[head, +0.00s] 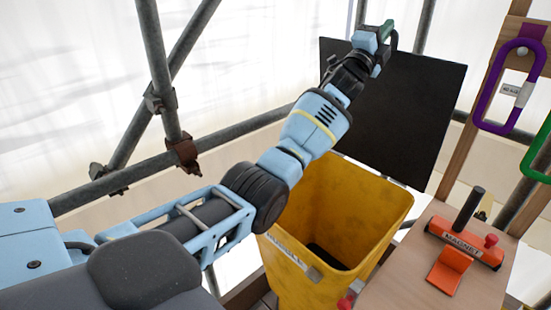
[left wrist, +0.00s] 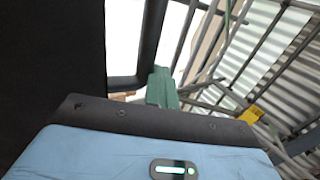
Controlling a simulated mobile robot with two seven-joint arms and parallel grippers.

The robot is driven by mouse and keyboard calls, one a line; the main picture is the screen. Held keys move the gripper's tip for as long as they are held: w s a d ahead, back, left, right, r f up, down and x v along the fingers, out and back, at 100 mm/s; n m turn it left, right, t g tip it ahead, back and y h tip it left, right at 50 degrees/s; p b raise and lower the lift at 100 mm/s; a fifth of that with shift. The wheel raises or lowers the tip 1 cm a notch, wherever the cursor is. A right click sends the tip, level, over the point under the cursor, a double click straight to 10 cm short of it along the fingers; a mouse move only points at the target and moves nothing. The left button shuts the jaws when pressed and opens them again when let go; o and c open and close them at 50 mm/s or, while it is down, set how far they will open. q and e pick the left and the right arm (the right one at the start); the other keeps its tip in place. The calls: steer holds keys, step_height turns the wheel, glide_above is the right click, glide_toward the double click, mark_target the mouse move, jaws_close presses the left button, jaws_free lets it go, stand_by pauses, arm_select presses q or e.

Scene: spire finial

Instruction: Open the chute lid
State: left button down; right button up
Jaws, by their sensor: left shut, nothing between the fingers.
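The chute lid (head: 415,110) is a flat black panel standing up behind the yellow chute (head: 345,215), whose mouth is uncovered and shows a dark inside. My left gripper (head: 387,30), with green fingers, is at the top edge of the lid, shut with nothing held. The arm crosses in front of the lid's left part. In the left wrist view the shut green fingers (left wrist: 162,88) are beside a dark bar (left wrist: 153,40), and a black surface fills the left side. I cannot tell whether the fingers touch the lid. My right gripper is not in view.
Scaffold tubes (head: 160,60) with clamps stand at the left and behind. A wooden surface (head: 425,280) at right holds an orange block labelled MAGNET (head: 466,243). A purple carabiner (head: 510,85) and a green one (head: 540,150) hang at the right.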

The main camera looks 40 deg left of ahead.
arm_select(q)
steer(key=shift+w+d+f, duration=0.1)
steer(key=shift+w+f, duration=0.05)
steer(key=shift+f, duration=0.2)
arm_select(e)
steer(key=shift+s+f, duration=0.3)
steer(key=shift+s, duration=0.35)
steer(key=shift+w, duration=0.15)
